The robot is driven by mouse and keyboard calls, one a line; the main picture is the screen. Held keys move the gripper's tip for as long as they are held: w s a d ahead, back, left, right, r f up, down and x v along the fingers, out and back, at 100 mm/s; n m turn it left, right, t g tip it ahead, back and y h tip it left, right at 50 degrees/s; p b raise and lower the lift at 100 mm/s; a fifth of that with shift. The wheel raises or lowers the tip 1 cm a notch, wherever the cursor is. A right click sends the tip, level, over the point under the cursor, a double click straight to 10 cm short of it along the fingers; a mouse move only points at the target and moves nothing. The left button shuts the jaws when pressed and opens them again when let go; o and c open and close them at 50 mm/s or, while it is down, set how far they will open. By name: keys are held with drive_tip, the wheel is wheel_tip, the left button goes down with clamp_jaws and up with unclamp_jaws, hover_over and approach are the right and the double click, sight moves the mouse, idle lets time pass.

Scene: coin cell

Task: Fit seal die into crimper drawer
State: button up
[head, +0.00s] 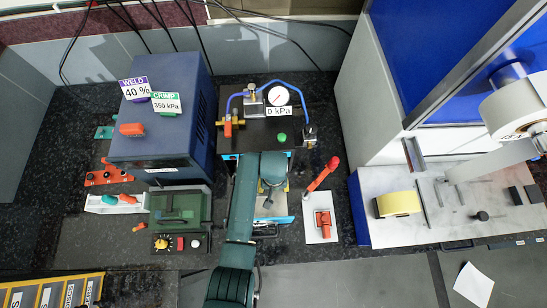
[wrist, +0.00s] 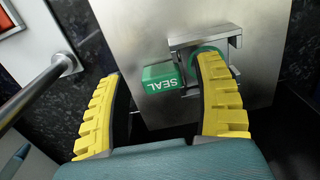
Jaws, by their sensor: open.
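In the wrist view, the green seal die (wrist: 163,84), its SEAL label upside down, sits between the two yellow fingers of my gripper (wrist: 160,70). The fingers are spread apart, with a visible gap to the die on the left. The right finger overlaps a green curved part beside a metal bracket (wrist: 205,38) on a steel plate (wrist: 142,28). In the head view, my arm covers much of the crimper (head: 262,133) front. The die cannot be made out there.
A red-handled lever (head: 322,176) and a white plate with a red part (head: 320,222) are right of my arm. A blue machine (head: 165,110) and a green box (head: 180,210) stand left. A steel bar (wrist: 38,85) runs along the wrist view's left.

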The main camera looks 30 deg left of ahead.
wheel_tip(320, 180, up, 12)
drive_tip(key=shift+f, duration=0.2)
drive_tip(key=shift+w+d, duration=0.1)
drive_tip(key=shift+d, duration=0.05)
idle(0.4)
